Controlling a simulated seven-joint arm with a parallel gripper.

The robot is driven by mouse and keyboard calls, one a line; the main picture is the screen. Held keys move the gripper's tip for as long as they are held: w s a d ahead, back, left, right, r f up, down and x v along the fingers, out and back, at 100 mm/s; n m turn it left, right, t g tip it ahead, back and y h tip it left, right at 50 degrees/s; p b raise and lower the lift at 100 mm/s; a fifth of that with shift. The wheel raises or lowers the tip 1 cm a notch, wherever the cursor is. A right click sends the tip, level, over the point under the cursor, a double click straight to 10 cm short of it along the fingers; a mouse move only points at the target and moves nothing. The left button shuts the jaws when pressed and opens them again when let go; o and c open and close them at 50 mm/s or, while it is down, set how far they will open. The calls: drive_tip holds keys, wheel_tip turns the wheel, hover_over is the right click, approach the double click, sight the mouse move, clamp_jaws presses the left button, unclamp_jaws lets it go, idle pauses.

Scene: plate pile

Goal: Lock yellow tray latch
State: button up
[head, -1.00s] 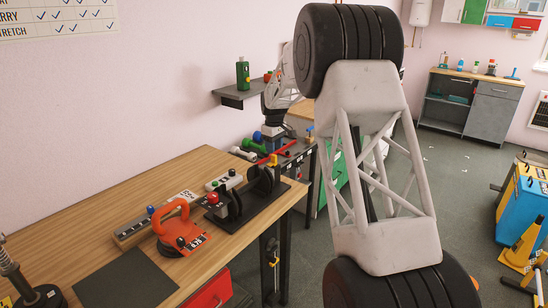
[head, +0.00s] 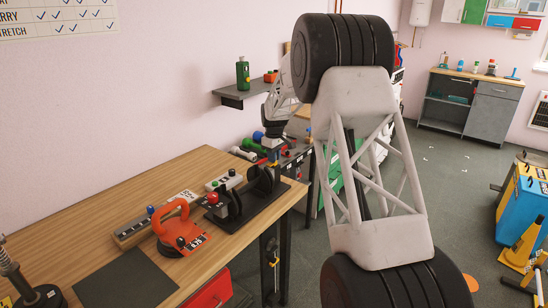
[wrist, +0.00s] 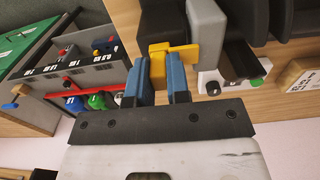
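A yellow latch piece (wrist: 183,52) shows in the wrist view, against black and grey blocks of a fixture. My gripper (wrist: 160,72) has two blue fingers, one on each side of the yellow piece. The yellow fills the gap between the fingertips, so the gripper looks shut on it. The inner contact faces are hidden. In the head view my gripper (head: 273,158) is small, at the far right end of the wooden bench, beside a black fixture (head: 258,204). No whole yellow tray can be made out.
A rack with dumbbells (head: 243,153) stands behind my gripper. A shelf with a green bottle (head: 242,75) is on the wall above.

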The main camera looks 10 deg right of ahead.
clamp_jaws()
drive_tip(key=shift+s+a, duration=0.45)
drive_tip(key=o, duration=0.6)
unclamp_jaws()
drive_tip(key=shift+r, duration=3.9)
